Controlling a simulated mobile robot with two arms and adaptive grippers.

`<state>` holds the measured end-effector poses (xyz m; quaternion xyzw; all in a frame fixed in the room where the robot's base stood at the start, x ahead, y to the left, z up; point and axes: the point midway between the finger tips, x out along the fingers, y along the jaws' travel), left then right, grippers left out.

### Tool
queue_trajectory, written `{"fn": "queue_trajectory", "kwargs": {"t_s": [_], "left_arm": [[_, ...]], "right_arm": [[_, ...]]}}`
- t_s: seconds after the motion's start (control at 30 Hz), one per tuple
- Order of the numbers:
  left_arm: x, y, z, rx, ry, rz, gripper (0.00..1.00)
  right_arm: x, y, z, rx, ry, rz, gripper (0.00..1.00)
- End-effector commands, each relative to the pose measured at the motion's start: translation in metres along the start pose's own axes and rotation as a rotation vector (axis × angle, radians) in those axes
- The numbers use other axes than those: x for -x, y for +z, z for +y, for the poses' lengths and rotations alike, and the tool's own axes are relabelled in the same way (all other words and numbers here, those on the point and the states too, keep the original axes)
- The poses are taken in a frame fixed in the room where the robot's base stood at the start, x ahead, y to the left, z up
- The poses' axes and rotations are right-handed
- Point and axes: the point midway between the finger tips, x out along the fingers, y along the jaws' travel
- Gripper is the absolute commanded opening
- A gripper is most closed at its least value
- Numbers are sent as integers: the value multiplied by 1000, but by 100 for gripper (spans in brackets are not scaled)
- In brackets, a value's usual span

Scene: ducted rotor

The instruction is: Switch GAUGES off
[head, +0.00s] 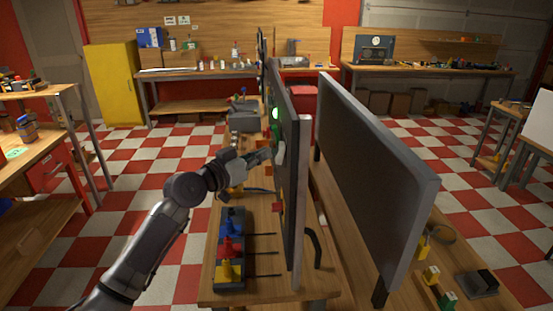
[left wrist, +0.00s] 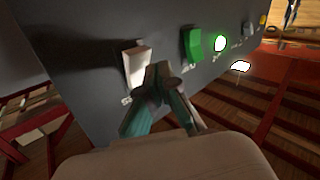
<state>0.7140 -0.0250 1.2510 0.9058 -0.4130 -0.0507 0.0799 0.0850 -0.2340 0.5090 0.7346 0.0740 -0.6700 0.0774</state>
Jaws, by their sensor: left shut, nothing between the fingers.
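The dark upright panel (head: 288,120) stands edge-on on the bench, and its face fills the left wrist view (left wrist: 70,60). On it are a white rocker switch (left wrist: 137,68), a green switch (left wrist: 192,46) and a glowing lamp (left wrist: 220,43) beside the green one. The labels are too small to read, so I cannot tell which switch is GAUGES. My left gripper (head: 268,156) is shut and empty at the panel face. In the left wrist view its fingertips (left wrist: 160,76) are right beside the white switch and partly cover it; contact is unclear.
A red, blue and yellow lever block (head: 230,250) stands on the bench in front of the panel, below my arm. A second upright panel (head: 370,175) stands to the right. A grey box (head: 244,121) is farther back. The checkered floor at left is open.

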Motion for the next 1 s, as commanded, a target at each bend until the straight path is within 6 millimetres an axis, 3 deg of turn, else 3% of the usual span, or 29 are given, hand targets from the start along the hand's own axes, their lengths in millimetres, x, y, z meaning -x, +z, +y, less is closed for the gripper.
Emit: {"fn": "queue_trajectory", "kwargs": {"t_s": [1.0], "left_arm": [[-6, 4, 5, 0, 0, 0, 0]], "right_arm": [[-5, 1, 0, 0, 1, 0, 0]]}}
